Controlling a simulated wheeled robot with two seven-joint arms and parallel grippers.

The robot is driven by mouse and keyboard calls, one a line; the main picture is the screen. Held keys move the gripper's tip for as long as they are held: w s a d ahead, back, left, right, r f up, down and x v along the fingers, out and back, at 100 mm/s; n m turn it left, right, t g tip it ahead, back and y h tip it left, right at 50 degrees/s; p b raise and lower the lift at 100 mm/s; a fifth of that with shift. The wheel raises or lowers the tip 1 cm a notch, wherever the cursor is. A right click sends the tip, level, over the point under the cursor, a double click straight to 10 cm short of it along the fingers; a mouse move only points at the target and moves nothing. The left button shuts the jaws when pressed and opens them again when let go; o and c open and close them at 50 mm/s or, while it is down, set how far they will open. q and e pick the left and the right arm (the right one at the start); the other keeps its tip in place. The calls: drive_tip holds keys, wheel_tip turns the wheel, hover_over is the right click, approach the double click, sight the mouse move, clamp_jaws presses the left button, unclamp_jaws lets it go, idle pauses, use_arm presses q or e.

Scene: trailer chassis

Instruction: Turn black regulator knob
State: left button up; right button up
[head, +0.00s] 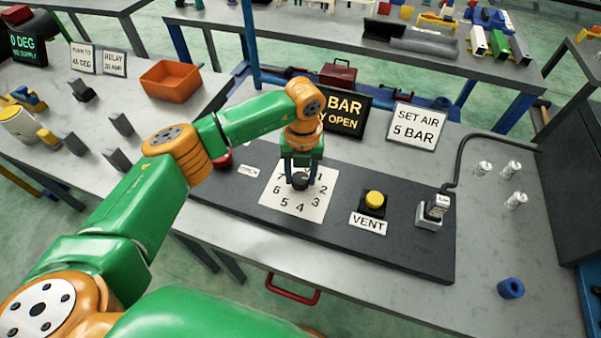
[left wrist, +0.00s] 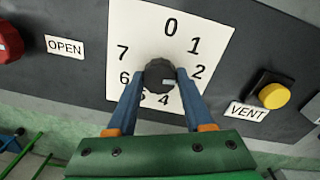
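The black regulator knob (left wrist: 159,72) sits at the centre of a white dial plate (left wrist: 207,32) numbered 0 to 7. In the left wrist view, a pale mark shows on the knob's lower right side. In the head view the knob (head: 299,181) is partly covered by my left gripper (head: 300,178), which reaches down to it from above. The blue fingers of the left gripper (left wrist: 160,85) stand on both sides of the knob and appear to touch it. My right gripper is not in view.
The dark panel also carries a red knob (left wrist: 8,42) by an OPEN label (left wrist: 65,47) and a yellow VENT button (left wrist: 275,95). A sign (head: 416,126) behind reads SET AIR 5 BAR. A dark display (head: 345,113) is partly hidden by my arm. A grey gauge block (head: 430,215) stands right.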

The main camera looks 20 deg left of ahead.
use_arm(q)
clamp_jaws()
